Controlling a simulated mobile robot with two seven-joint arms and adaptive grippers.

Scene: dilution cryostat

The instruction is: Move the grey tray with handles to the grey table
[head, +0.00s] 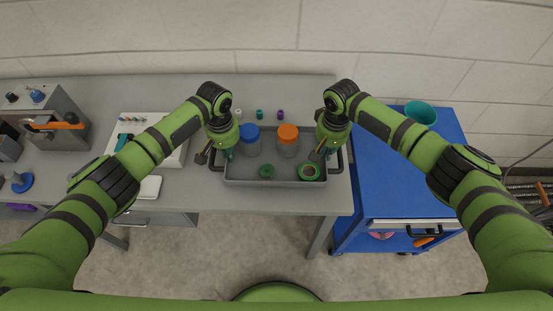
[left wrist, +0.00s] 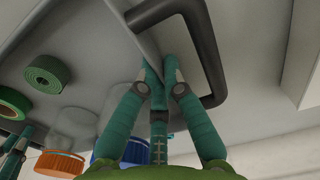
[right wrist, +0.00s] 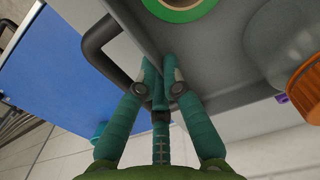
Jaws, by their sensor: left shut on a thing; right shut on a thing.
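The grey tray (head: 275,184) is at the right end of the grey table (head: 255,199); I cannot tell whether it touches the top. It holds a blue-lidded jar (head: 249,132), an orange-lidded jar (head: 288,132), a small green roll (head: 266,171) and a larger green ring (head: 317,173). My left gripper (head: 228,154) is shut on the tray's left end wall, beside its dark handle (left wrist: 209,55). My right gripper (head: 322,153) is shut on the right end wall, beside the other handle (right wrist: 93,45). Both wrist views show fingers pinching the wall inside the handle loops.
A blue cabinet (head: 385,190) with a teal bowl (head: 421,112) stands close right of the table. Several small vials (head: 259,114) stand behind the tray. A white board (head: 120,128) and a grey machine (head: 62,100) are further left. A wall runs behind.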

